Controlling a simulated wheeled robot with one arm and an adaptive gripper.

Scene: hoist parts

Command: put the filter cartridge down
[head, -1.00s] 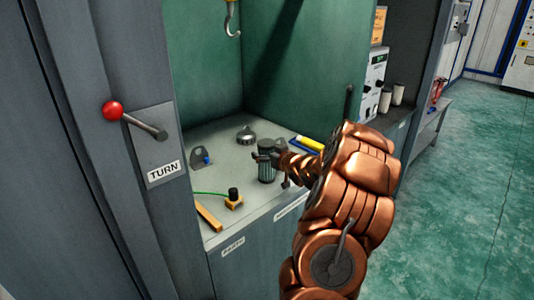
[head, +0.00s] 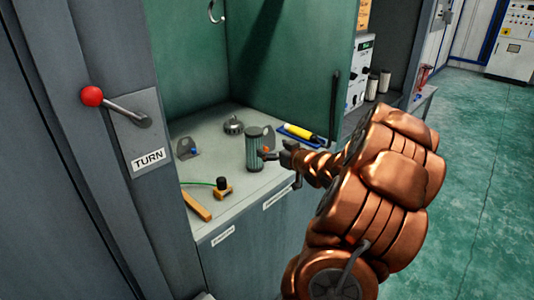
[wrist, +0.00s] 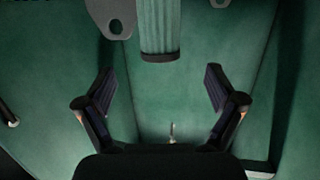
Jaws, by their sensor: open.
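The filter cartridge (head: 253,153) is a green ribbed cylinder with a dark cap. It stands upright on the grey bench top (head: 214,150) in the head view. My gripper (head: 272,155) is just to its right at about mid height, open and empty. In the wrist view the cartridge (wrist: 159,25) shows at the top centre, its dark end pointing down in the picture. The two spread fingers (wrist: 160,80) are apart from it, with nothing between them. My arm hides part of the bench's right side.
A silver round part (head: 233,126), a yellow cylinder (head: 299,131) and a grey bracket (head: 186,148) are near the cartridge. A hook (head: 216,12) hangs above.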

